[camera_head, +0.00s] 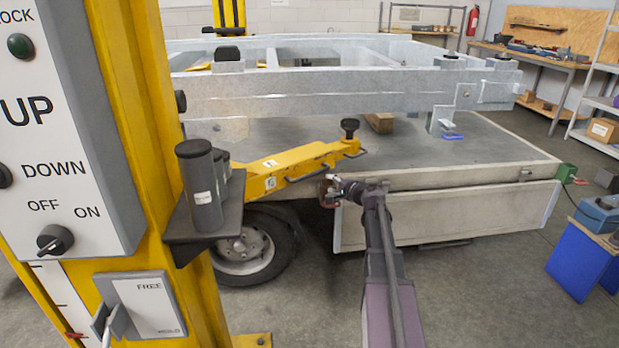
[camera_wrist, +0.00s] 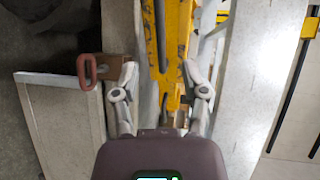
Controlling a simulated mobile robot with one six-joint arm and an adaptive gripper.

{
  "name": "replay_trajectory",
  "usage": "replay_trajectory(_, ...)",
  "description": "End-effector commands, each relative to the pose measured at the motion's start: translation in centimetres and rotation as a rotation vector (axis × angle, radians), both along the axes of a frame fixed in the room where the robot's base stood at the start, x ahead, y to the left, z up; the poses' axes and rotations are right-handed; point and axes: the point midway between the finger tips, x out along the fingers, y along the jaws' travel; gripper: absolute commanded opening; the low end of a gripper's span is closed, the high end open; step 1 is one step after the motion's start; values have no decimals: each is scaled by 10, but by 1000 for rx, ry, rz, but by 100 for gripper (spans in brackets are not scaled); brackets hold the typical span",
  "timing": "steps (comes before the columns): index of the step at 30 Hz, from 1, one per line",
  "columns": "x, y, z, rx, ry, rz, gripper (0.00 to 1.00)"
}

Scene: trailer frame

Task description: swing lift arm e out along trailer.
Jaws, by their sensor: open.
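The yellow lift arm (camera_head: 287,168) reaches from the yellow post on the left toward the trailer and ends in a black round pad (camera_head: 349,126) over the trailer deck (camera_head: 440,150). My gripper (camera_head: 333,186) is just below and in front of the arm's outer part, near the deck edge. In the wrist view my gripper (camera_wrist: 160,72) is open, and the yellow arm (camera_wrist: 172,45) shows between its fingers. I cannot tell whether the fingers touch it. The arm's root is hidden behind the post's shelf.
The yellow post (camera_head: 150,130) carries a control box (camera_head: 60,100) and a shelf with dark cylinders (camera_head: 200,185). A trailer wheel (camera_head: 245,248) is below the arm. A red ring (camera_wrist: 86,70) is left of my fingers.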

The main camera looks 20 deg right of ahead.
Motion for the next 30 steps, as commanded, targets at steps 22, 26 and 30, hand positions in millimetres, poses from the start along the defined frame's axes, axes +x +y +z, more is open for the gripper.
replay_trajectory(22,95,23,-21,-1,1,-1,57)
replay_trajectory(26,109,27,-24,0,1,-1,57)
replay_trajectory(30,120,30,-26,0,0,-1,57)
